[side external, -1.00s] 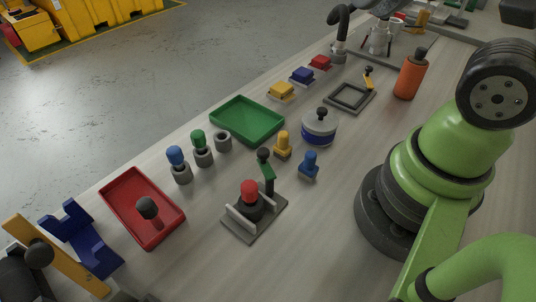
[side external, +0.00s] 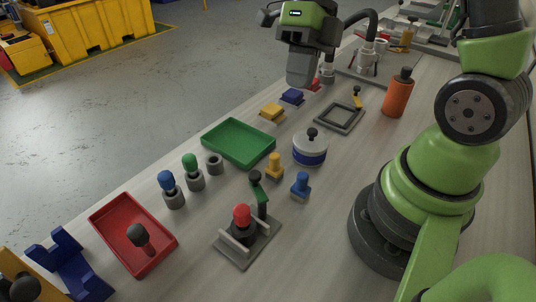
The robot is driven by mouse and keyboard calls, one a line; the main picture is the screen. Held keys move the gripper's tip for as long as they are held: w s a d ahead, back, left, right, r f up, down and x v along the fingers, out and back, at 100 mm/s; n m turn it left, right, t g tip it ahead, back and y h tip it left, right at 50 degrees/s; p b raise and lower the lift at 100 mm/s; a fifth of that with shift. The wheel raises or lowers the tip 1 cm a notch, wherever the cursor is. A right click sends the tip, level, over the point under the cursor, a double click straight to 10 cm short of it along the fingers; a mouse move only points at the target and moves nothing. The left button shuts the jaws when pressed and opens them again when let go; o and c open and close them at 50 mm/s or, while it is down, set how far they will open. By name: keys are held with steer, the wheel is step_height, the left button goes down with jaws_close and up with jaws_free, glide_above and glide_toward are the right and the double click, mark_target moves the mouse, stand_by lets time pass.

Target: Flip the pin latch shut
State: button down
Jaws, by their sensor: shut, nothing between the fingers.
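Two fixtures with levers are in view, and I cannot tell for certain which is the pin latch. One is a grey square frame (side external: 340,118) with a short yellow lever (side external: 357,97), black-tipped and standing up at its far right corner. The other is a grey base plate (side external: 248,247) with two rails, a red-topped dark post (side external: 242,217) and an upright green lever (side external: 260,190) with a black knob. My gripper (side external: 299,85) is shut and empty. It hangs above the far part of the table, left of the square frame in the picture, apart from both levers.
A green tray (side external: 238,160), white-blue round pot (side external: 310,158), yellow peg (side external: 275,167) and blue peg (side external: 300,186) stand mid-table. An orange bottle (side external: 398,97) stands right of the frame. A red tray (side external: 160,262) is near the front. Several coloured blocks lie below my gripper.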

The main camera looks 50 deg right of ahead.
steer(key=f+m, duration=0.1)
steer(key=m, duration=0.2)
steer(key=f+m+g+y, duration=0.1)
steer(key=m, duration=0.1)
steer(key=shift+w+d+f, duration=0.3)
steer(key=shift+d, duration=0.05)
glide_toward(258, 186)
steer(key=s+d+f, duration=0.2)
steer(key=s+f, duration=0.1)
steer(key=a, duration=0.1)
steer(key=w+a, duration=0.1)
steer(key=a+f, duration=0.1)
steer(key=a, duration=0.1)
steer(key=shift+w+a, duration=0.1)
steer(key=shift+w, duration=0.05)
